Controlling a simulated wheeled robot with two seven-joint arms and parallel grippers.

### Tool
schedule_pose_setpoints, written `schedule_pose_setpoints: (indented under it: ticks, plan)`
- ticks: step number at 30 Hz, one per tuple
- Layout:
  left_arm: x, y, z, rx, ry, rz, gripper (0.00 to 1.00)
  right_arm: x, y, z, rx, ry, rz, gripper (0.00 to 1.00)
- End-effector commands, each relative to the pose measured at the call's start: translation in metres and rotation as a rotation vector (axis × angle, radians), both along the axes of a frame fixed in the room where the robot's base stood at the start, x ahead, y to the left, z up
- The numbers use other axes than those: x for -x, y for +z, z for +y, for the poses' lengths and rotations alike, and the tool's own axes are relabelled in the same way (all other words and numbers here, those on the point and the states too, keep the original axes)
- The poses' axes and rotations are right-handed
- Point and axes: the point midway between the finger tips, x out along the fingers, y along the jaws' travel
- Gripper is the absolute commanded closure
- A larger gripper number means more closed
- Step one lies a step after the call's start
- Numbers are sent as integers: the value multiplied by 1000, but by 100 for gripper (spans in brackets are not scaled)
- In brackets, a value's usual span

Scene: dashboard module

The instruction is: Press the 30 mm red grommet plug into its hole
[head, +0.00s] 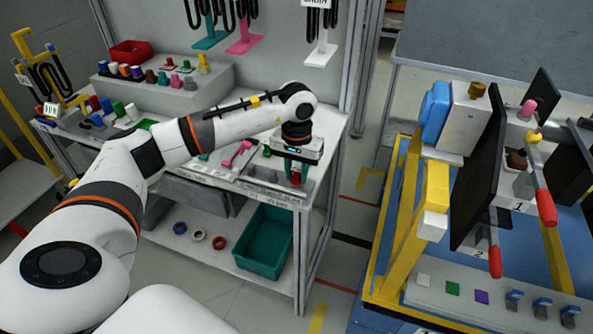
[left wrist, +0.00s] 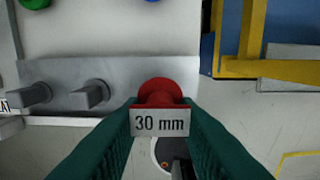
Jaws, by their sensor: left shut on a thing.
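My left gripper (head: 296,172) is over the right end of the workbench in the head view. Its green fingers (left wrist: 160,135) are shut on the red grommet plug (left wrist: 160,92), which carries a white label reading "30 mm". In the left wrist view the plug sits between the fingertips, in front of a grey strip (left wrist: 120,72) with two grey pegs. I cannot tell whether the plug still touches that strip. In the head view the plug is mostly hidden by the gripper. The plug's hole cannot be made out. My right gripper is not in view.
The yellow-and-blue dashboard stand (head: 405,225) is at the right, with black panels (head: 480,165) and red handles (head: 545,208). Floor separates it from the bench (head: 325,150). A teal bin (head: 264,242) sits on the lower shelf. Colored plugs stand on the grey riser (head: 165,95).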

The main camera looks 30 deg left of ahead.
Motion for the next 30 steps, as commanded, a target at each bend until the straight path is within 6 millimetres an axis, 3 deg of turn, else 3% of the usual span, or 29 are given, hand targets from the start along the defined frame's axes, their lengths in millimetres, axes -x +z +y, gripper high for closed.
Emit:
schedule_pose_setpoints:
  ticks: [23, 24, 28, 30]
  plan:
    - [0, -21, 0, 0, 1, 0, 90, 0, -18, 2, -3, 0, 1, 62]
    - [0, -21, 0, 0, 1, 0, 70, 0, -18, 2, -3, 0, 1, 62]
    - [0, -20, 0, 0, 0, 0, 49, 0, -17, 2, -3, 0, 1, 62]
    - [0, -20, 0, 0, 0, 0, 47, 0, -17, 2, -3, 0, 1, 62]
